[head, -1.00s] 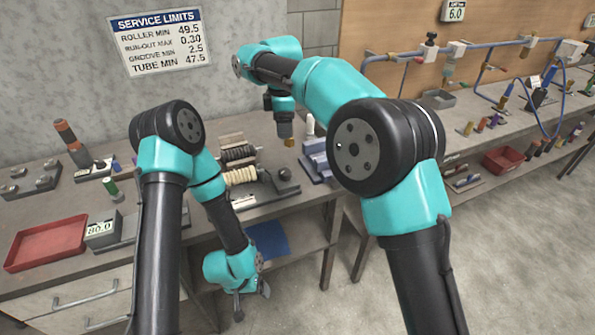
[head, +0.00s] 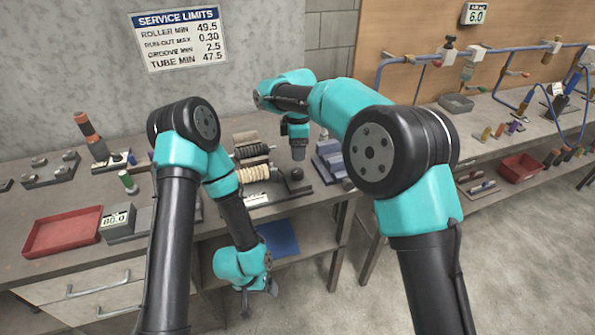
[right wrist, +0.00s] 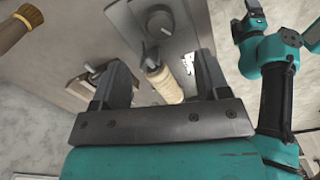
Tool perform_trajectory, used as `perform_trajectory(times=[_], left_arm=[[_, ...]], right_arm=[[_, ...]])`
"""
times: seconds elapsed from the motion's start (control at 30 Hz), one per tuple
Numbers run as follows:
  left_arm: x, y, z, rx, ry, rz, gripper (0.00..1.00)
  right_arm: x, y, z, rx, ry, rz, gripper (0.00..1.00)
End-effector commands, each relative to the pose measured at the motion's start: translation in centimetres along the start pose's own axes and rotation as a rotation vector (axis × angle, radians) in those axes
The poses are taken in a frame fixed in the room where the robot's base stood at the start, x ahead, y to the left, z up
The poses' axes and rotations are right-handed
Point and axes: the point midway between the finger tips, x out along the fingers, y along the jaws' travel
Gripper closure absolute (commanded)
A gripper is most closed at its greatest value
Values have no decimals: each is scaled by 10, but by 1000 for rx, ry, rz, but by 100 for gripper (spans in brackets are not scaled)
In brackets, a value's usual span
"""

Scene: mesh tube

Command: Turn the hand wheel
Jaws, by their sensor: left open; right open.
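A roller fixture on the bench carries a cream ribbed roller (head: 252,174) and a dark block with a round black knob (head: 295,173) at its right end. I cannot tell for certain whether this knob is the hand wheel. In the right wrist view a round dark part with a grey knob (right wrist: 160,20) lies beyond the fingers, by the end of the cream roller (right wrist: 165,86). My right gripper (head: 298,153) points down above the fixture's right end. Its fingers show apart and empty in the right wrist view (right wrist: 162,75). My left gripper (head: 259,296) hangs low before the bench, open and empty.
A red tray (head: 62,232) and a grey box reading 80.0 (head: 117,222) are on the left of the bench. Blue piping (head: 410,58) runs along the back board.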

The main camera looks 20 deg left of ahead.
Motion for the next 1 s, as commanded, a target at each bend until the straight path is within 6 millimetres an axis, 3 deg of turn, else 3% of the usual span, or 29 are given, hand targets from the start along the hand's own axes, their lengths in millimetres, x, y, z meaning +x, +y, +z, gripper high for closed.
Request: perform_trajectory(times=[0.5,0.7,0.97,1.0], left_arm=[[0,0,0,0,0,0,19],[0,0,0,0,0,0,19],[0,0,0,0,0,0,19],[0,0,0,0,0,0,19]], right_arm=[[84,0,0,0,0,-2,31],[95,0,0,-1,0,-1,31],[96,0,0,0,0,-1,31],[96,0,0,0,0,-1,35]])
